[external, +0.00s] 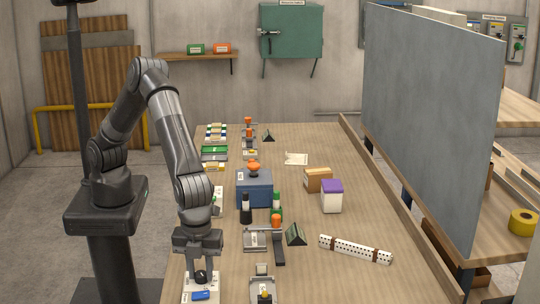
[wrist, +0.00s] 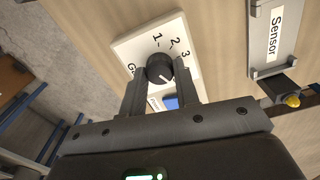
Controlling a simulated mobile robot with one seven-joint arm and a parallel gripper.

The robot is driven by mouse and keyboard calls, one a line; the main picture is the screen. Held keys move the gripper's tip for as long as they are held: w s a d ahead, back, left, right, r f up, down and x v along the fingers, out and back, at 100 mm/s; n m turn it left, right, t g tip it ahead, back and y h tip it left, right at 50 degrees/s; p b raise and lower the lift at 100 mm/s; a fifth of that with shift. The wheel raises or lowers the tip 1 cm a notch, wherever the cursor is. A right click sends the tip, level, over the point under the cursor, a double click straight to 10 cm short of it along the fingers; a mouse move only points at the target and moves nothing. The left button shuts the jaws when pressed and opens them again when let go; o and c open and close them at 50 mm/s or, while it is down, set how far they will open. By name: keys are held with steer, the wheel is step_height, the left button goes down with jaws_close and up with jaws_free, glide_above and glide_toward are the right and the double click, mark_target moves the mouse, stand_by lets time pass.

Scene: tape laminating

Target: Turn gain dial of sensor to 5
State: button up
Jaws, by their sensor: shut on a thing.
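The gain dial is a black round knob (external: 201,277) on a white plate (external: 187,295) at the near edge of the table. In the wrist view the knob (wrist: 160,68) sits between the fingertips of my gripper (wrist: 160,70). The plate (wrist: 127,44) shows the printed numbers 1, 2 and 3; the other markings are mostly hidden by the fingers. A white mark shows on the knob, but I cannot tell its exact reading. My gripper (external: 200,272) points down and is shut on the knob. The grey sensor (wrist: 266,50), labelled "Sensor", lies to the right, with a yellow tip.
A blue piece (external: 201,295) sits on the plate beside the knob. The sensor (external: 262,284) stands just right of my gripper. A black bottle (external: 246,210) and a blue box (external: 254,190) stand farther back.

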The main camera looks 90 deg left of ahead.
mark_target(201, 273)
steer(key=o, duration=1)
steer(key=shift+c, duration=0.2)
step_height(201, 273, up, 11)
steer(key=shift+f, duration=0.15)
